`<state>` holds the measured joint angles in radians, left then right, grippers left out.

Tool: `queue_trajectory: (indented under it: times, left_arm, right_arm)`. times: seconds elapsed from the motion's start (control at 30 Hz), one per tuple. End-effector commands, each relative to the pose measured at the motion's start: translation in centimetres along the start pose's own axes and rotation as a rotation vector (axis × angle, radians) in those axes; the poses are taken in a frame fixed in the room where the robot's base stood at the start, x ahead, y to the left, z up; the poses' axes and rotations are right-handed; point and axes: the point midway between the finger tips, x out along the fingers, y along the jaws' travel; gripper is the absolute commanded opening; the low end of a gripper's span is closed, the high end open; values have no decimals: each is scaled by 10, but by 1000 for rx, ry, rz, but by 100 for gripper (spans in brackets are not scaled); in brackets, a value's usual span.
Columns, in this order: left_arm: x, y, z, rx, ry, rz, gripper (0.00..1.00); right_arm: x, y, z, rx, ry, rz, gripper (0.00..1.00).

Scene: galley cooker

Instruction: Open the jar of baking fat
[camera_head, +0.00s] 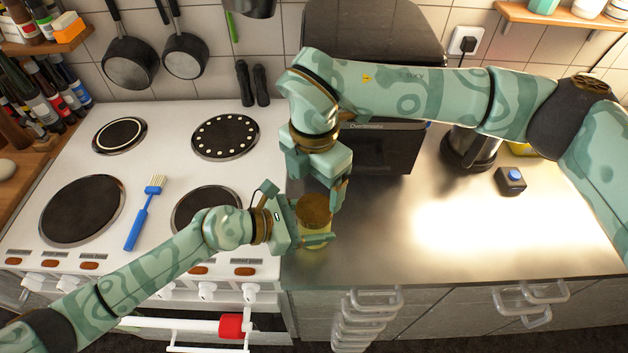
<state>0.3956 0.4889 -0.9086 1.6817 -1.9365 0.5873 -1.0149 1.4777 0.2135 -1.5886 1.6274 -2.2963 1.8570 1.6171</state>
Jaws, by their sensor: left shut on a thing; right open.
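The jar of baking fat (313,235) stands on the steel worktop, just right of the cooker. It has a brown lid (314,208) on top and a yellowish body. My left gripper (318,238) comes in from the left and is shut on the jar's body. My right gripper (318,198) points down from above with its fingers apart, around or close beside the lid. Whether its fingers touch the lid I cannot tell. The lid sits on the jar. The fingers hide part of the jar.
The white cooker (165,180) with dark hotplates and a blue brush (143,218) is on the left. A dark oven (388,150) stands behind the jar. A kettle (468,150) and a small black box (510,181) stand right. The worktop's front right is clear.

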Motion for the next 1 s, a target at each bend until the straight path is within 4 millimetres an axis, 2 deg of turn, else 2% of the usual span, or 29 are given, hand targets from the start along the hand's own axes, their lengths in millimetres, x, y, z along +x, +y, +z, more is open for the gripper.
queue_trajectory:
  times: [0.2,0.33,0.5,0.73,0.9,1.0]
  left_arm:
    - [0,0,0,0,0,1,0]
    - [0,0,0,0,0,1,0]
    - [0,0,0,0,0,1,0]
    - [0,0,0,1,0,1,0]
    - [0,0,0,1,0,1,0]
    - [0,0,0,1,0,1,0]
  right_arm:
    - [39,-1,-1,-2,3,-3,81]
    - [56,0,-1,-2,2,-2,81]
    - [66,0,0,-3,1,0,81]
    - [66,0,0,-3,0,0,81]
    - [66,0,0,-3,0,0,36]
    - [66,0,0,-4,0,0,36]
